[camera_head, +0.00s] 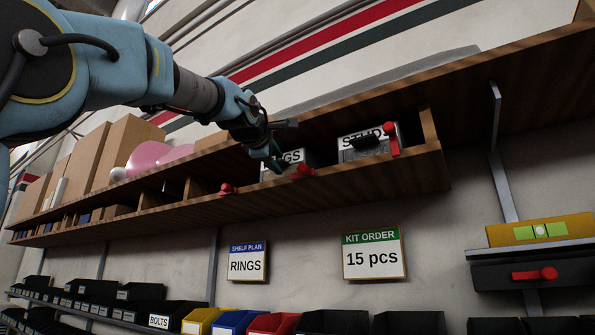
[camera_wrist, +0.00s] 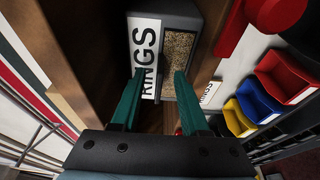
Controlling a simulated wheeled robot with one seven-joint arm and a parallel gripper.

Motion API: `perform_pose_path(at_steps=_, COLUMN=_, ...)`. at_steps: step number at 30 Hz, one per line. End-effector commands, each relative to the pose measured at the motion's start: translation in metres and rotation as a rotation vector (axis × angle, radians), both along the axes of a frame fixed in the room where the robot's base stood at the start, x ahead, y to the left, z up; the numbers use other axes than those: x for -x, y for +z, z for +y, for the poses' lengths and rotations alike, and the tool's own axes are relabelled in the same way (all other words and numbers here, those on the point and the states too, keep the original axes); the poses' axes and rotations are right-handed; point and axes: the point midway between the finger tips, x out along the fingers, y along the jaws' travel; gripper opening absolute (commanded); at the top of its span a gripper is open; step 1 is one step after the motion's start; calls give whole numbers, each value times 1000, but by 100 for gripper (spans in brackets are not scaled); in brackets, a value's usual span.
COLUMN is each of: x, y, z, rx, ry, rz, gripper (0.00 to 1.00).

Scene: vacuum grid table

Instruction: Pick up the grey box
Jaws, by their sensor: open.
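A grey box (camera_head: 297,157) with a white label stands in a wooden shelf compartment. In the wrist view the box (camera_wrist: 190,14) shows the label RINGS and a window of small tan grains. My gripper (camera_head: 274,164) is at the front of this box and covers the left part of its label. In the wrist view the two teal fingers of my gripper (camera_wrist: 159,75) are apart, with their tips over the box's front face. I cannot tell whether they touch it. A second grey box (camera_head: 350,155), labelled STUDS, stands to the right on the same shelf.
The wooden shelf (camera_head: 330,189) has a front lip and an upper board (camera_head: 470,90) close above the boxes. Red knobs (camera_head: 391,140) sit along the lip. Cardboard boxes (camera_head: 124,145) and a pink object (camera_head: 158,156) are at left. Signs (camera_head: 373,255) and coloured bins (camera_head: 237,322) are below.

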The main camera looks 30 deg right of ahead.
Motion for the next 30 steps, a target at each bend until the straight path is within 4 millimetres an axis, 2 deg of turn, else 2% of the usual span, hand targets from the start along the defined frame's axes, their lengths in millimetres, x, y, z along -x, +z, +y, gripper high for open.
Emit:
perform_pose_path(at_steps=3, x=-9, y=3, z=-8, rx=-1, ry=1, rz=-1, gripper=45)
perform_pose_path(at_steps=11, x=-10, y=0, z=-9, rx=1, ry=1, rz=-1, gripper=45)
perform_pose_path(at_steps=23, x=-10, y=0, z=-9, rx=1, ry=1, rz=-1, gripper=2)
perform_pose_path(at_steps=30, x=-10, y=0, z=-9, rx=0, ry=1, rz=0, gripper=0)
